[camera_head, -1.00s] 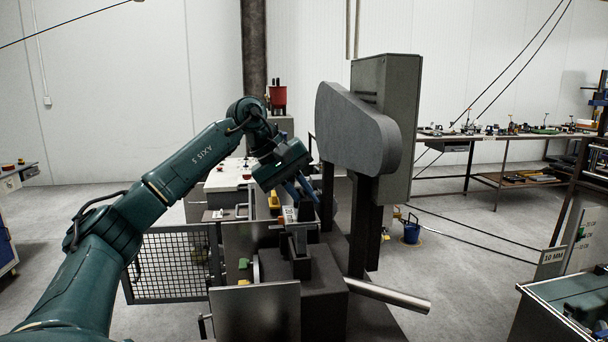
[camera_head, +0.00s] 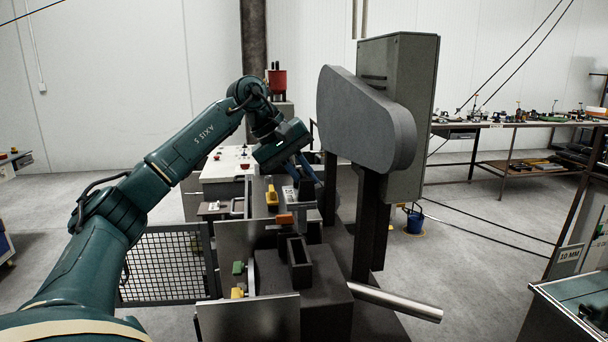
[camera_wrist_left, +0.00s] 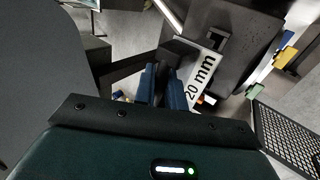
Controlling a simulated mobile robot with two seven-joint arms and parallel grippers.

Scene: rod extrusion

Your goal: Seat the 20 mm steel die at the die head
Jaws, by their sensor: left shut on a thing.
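My left gripper (camera_head: 304,177) is shut on a dark block, which I take for the steel die (camera_wrist_left: 178,52). In the left wrist view the blue fingers (camera_wrist_left: 162,88) close at its near side. A white plate reading "20 mm" (camera_wrist_left: 201,78) lies right beside the block; I cannot tell whether it is fixed to it. In the head view the label (camera_head: 290,194) shows below the gripper. The held block is above and behind an open dark box-shaped holder (camera_head: 299,263) on the machine, apart from it. Which part is the die head is not clear. My right gripper is out of view.
A grey rounded guard (camera_head: 365,120) and tall cabinet (camera_head: 412,110) stand close right of my gripper. A steel rod (camera_head: 395,302) juts out at the front right. A mesh guard (camera_head: 163,265) is at the left. A workbench (camera_head: 510,125) stands at the back right.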

